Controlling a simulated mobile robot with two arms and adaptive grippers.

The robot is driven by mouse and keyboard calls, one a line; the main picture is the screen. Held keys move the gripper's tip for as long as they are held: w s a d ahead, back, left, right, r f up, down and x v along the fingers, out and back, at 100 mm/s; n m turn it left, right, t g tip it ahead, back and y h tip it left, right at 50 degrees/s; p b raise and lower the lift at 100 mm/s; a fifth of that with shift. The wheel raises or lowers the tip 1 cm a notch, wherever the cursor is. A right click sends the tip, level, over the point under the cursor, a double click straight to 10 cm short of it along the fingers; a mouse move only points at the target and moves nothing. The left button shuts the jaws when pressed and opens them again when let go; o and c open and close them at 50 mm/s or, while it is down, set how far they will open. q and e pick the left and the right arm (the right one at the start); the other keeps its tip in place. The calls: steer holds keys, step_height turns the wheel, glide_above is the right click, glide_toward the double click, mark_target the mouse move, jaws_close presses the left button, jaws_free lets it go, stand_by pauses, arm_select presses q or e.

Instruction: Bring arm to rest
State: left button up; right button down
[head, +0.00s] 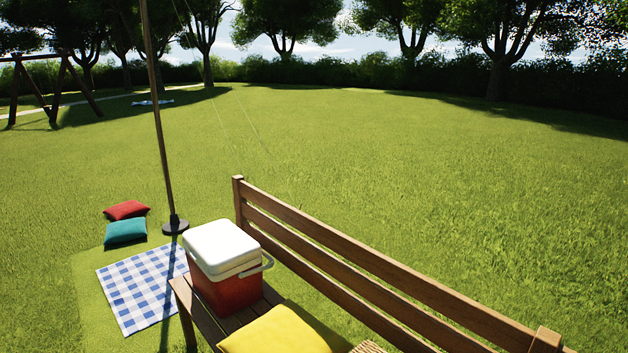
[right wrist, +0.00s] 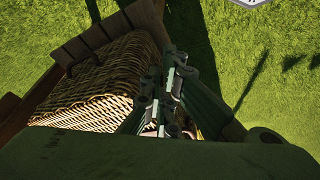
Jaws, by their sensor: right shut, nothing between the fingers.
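My right gripper (right wrist: 172,98) shows in the right wrist view with its fingers together and nothing between them. It hangs beside a wicker basket (right wrist: 95,88), which is to its left; I cannot tell whether they touch. Neither of my grippers shows in the head view. My left gripper is in neither view.
A wooden bench (head: 375,268) holds a red and white cooler (head: 222,262) and a yellow cushion (head: 275,333). A checked blanket (head: 140,290), a teal cushion (head: 125,231), a red cushion (head: 127,209) and a pole (head: 157,120) are on the left. Open lawn lies beyond.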

steer(key=s+f, duration=0.4)
steer(key=f, duration=0.5)
steer(key=s+d+f+g, duration=0.1)
steer(key=s+f, duration=0.2)
steer(key=f, duration=0.6)
steer(key=s+f, duration=0.4)
steer(key=f, duration=0.5)
steer(key=s+d+f+g, duration=0.1)
steer(key=s+d+f, duration=0.1)
steer(key=s+f, duration=0.3)
steer(key=s, duration=0.4)
steer(key=shift+s+d, duration=0.15)
steer(key=shift+f, duration=0.1)
